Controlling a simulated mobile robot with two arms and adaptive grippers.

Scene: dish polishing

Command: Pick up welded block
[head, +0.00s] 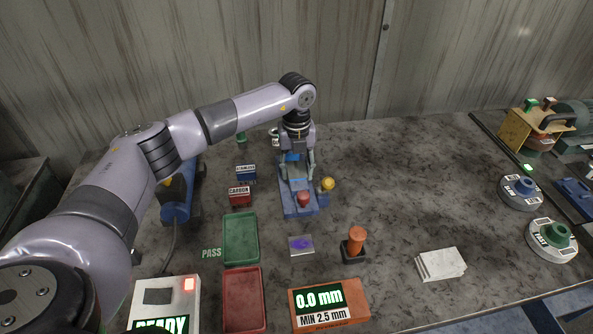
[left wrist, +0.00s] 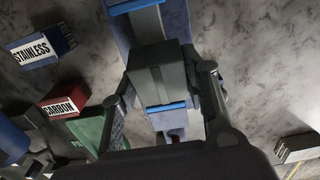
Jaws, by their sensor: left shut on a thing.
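My left gripper (head: 297,170) reaches down over a blue fixture (head: 290,208) near the back middle of the table. In the left wrist view its two fingers stand on either side of a dark grey block (left wrist: 150,58), which I take to be the welded block, and are shut on it. The block sits between blue parts of the fixture. In the head view the gripper hides most of the block, so I cannot tell whether it is lifted clear. My right gripper is not in view.
Green (head: 257,240) and red (head: 261,300) trays lie nearer.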

